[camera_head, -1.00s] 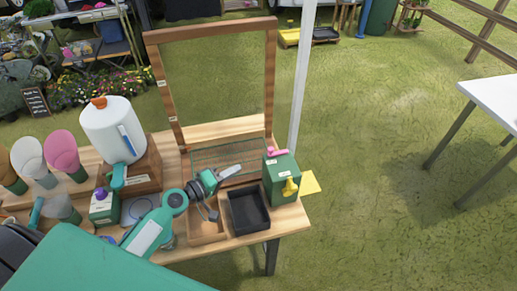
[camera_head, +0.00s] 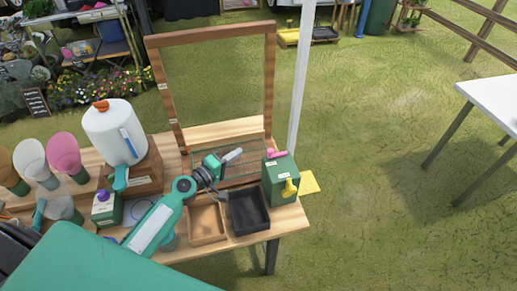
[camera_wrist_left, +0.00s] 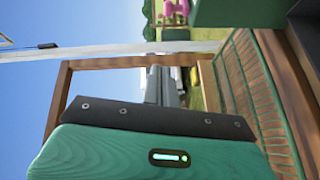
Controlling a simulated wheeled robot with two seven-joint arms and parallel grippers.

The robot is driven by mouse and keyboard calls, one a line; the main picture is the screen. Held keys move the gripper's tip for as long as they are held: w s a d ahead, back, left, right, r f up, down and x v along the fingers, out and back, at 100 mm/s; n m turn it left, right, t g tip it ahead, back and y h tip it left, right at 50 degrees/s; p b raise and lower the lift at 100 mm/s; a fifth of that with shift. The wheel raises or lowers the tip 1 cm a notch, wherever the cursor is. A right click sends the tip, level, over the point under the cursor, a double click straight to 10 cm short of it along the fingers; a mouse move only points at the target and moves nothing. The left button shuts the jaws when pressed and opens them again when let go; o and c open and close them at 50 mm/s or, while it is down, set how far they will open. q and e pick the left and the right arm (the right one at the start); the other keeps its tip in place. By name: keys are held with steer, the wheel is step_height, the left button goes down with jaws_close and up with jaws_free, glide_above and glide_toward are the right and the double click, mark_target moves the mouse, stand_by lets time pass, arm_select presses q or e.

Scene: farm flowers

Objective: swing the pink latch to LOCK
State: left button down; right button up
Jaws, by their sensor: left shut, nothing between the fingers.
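The pink latch (camera_head: 277,154) sits on top of the green box (camera_head: 280,182) at the right end of the wooden table. My right gripper is not in view.
A black tray (camera_head: 247,227) and a wooden tray (camera_head: 206,238) lie in front. A tall wooden frame (camera_head: 270,80) stands behind, and a white pole (camera_head: 301,80) rises behind the box.

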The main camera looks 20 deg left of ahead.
arm_select(q)
steer(key=w+d+f+p, duration=0.1)
steer(key=w+d+p, duration=0.2)
steer(key=d, duration=0.3)
steer(key=shift+x, duration=0.9)
steer(key=shift+w+a, duration=0.15)
steer(key=shift+a, duration=0.05)
steer(key=shift+d, duration=0.1)
